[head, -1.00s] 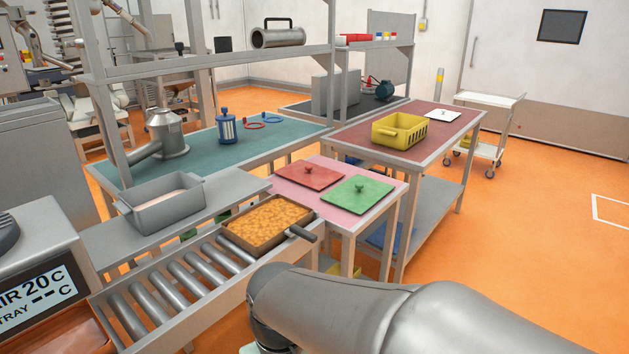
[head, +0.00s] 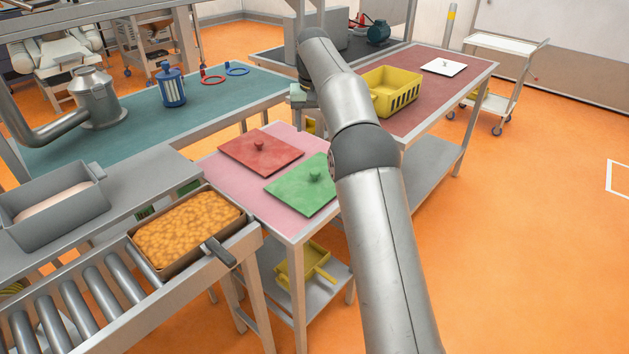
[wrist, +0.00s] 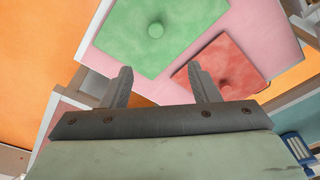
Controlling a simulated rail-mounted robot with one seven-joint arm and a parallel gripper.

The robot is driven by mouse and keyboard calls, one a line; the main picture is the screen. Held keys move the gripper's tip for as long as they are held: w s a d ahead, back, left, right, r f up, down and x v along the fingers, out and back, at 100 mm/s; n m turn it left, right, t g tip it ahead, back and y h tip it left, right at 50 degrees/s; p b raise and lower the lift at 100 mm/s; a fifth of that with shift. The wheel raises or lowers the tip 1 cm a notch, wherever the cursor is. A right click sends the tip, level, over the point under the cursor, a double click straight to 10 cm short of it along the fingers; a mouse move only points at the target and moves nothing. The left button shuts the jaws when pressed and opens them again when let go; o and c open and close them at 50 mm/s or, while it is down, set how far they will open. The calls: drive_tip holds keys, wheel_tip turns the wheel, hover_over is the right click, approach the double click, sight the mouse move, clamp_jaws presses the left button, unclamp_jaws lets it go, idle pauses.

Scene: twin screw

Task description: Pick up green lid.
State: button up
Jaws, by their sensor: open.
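The green lid (head: 304,186) is a flat square plate with a round knob on top. It lies on the pink tabletop (head: 222,177), and my arm stands close to its right edge in the head view. In the wrist view the green lid (wrist: 150,30) is at the top, beyond my fingertips. My gripper (wrist: 160,78) is open and empty, with its two fingers apart, above the table. In the head view it is mostly hidden behind my arm. The red lid (head: 262,152), also with a knob, lies beside the green lid; it shows in the wrist view (wrist: 232,70) near the right finger.
A tray of orange food (head: 190,232) with a handle sits on the roller conveyor (head: 100,300) at front left. A yellow basket (head: 388,92) and a white lid (head: 443,67) stand on the dark red table behind. A grey bin (head: 50,205) is at the left.

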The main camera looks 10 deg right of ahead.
hover_over(315, 171)
drive_tip(key=f, duration=1.1)
drive_tip(key=shift+s+a+f, duration=0.15)
drive_tip(key=shift+a+f, duration=0.15)
drive_tip(key=f, duration=0.4)
drive_tip(key=shift+d+f, duration=0.3)
drive_tip(key=shift+f, duration=0.5)
drive_tip(key=c, duration=1.1)
